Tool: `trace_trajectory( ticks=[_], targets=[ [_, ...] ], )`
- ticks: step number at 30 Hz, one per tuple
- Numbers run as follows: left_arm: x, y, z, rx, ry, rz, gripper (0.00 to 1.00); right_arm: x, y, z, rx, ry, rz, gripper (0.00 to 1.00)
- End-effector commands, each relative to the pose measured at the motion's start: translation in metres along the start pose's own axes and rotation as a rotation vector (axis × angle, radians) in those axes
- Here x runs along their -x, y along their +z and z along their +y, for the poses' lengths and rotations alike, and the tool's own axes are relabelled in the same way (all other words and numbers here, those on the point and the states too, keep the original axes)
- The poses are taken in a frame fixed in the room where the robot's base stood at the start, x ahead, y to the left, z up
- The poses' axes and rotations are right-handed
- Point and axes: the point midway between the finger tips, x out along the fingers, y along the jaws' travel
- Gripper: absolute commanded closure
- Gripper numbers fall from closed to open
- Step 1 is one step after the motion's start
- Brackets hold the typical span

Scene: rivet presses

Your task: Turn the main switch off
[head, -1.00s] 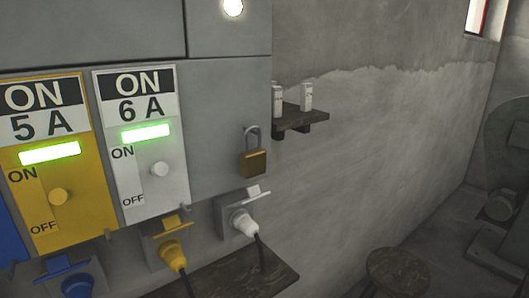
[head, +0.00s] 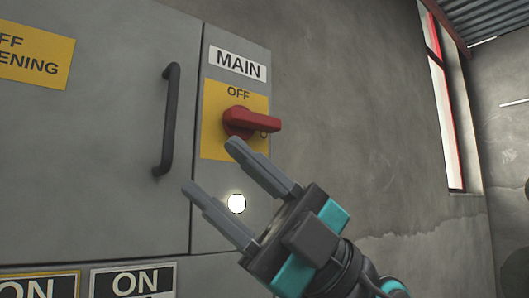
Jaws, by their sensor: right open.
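The main switch is a red rotary handle (head: 252,122) on a yellow plate (head: 214,140) marked OFF at its top, below a MAIN label (head: 237,64). The handle lies roughly level and points right, not up at the OFF mark. My right gripper (head: 211,167) is open and empty, its fingers pointing up and left. In the picture its upper fingertip is just below the handle's hub and overlaps the plate's lower part. I cannot tell whether it touches. A round lamp (head: 237,203) below the plate is lit white. My left gripper is not in view.
A dark vertical door handle (head: 169,119) stands on the grey cabinet door left of the switch. Two ON labels, one (head: 134,281) clear at the bottom, show at the lower edge. The wall right of the cabinet is bare up to a window (head: 446,110).

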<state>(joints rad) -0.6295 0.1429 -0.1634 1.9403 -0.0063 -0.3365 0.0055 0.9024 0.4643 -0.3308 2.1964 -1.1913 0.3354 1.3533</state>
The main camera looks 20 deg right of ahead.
Motion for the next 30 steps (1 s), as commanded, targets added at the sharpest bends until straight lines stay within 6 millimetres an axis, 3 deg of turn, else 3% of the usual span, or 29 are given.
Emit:
trace_trajectory(
  ticks=[3,7,10,12,18,21,26,30],
  targets=[
    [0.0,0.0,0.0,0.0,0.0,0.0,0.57,-0.024,-0.016,-0.01,0.133,-0.286,0.011,0.51],
    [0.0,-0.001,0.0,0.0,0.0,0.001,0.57,-0.032,-0.011,-0.008,0.263,-0.547,-0.121,0.51],
    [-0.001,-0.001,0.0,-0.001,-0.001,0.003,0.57,-0.029,0.001,0.013,0.36,-0.681,-0.311,0.51],
    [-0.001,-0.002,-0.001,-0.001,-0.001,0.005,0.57,-0.025,0.007,0.037,0.418,-0.727,-0.473,0.51],
    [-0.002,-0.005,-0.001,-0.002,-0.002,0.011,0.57,-0.004,0.005,0.116,0.505,-0.677,-0.899,0.51],
    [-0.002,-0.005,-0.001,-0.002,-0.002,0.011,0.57,0.005,-0.002,0.143,0.514,-0.619,-1.032,0.51],
    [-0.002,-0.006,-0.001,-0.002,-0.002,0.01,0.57,0.012,-0.005,0.161,0.511,-0.571,-1.123,0.51],
    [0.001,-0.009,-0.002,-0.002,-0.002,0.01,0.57,0.007,0.008,0.16,0.508,-0.569,-1.13,0.51]
  ],
)
